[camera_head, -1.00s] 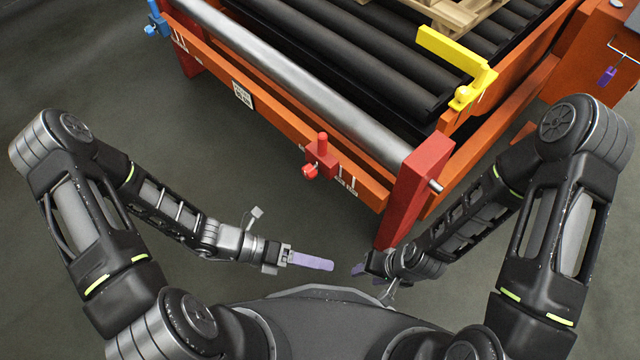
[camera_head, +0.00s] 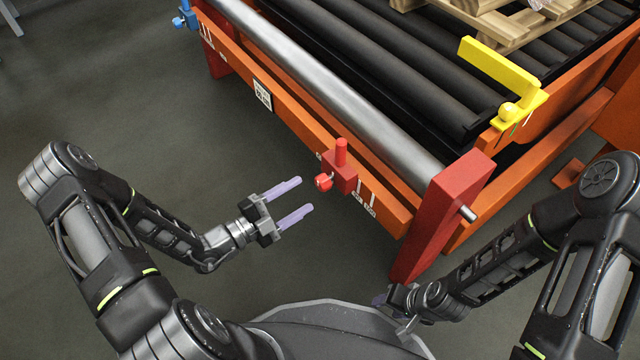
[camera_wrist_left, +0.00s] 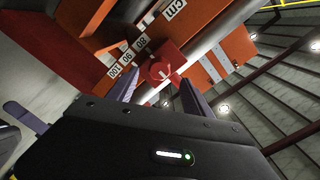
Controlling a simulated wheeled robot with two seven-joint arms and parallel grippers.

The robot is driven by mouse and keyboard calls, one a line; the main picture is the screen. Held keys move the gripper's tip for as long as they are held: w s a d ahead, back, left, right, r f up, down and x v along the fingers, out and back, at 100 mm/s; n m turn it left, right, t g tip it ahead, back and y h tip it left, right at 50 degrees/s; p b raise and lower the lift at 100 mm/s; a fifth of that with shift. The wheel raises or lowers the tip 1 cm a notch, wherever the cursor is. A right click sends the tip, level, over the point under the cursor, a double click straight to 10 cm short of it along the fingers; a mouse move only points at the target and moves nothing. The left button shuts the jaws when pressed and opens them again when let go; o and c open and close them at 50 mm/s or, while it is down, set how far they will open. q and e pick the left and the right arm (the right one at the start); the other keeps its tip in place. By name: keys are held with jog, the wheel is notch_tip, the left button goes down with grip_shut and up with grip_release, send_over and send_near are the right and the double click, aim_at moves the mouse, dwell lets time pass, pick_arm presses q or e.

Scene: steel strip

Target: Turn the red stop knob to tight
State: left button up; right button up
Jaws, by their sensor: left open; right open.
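The red stop knob (camera_head: 324,182) sticks out from the front of a red stop block (camera_head: 343,172) on the orange rail of the roller conveyor. In the left wrist view the round red knob (camera_wrist_left: 160,72) shows beyond the fingers, with a pale mark on its face. My left gripper (camera_head: 306,194) is open and empty, short of the knob and to its left, its purple fingers pointing toward it. My right gripper (camera_head: 380,299) is low near the red end post, partly hidden by its own arm.
The orange rail (camera_head: 290,120) carries printed scale marks and a white code label (camera_head: 262,94). A red end post (camera_head: 440,215) stands right of the knob. A blue stop (camera_head: 185,18) sits at the rail's far left end. A yellow lever (camera_head: 500,68) and a wooden pallet (camera_head: 480,25) are farther back. Floor left of the rail is clear.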

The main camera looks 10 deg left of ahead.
aim_at(318, 186)
pick_arm(q)
jog(key=b+x, duration=0.2)
jog(key=x, duration=0.4)
jog(key=shift+f, duration=0.15)
jog(key=shift+w+d, duration=0.3)
jog(key=shift+c, duration=0.3)
grip_shut()
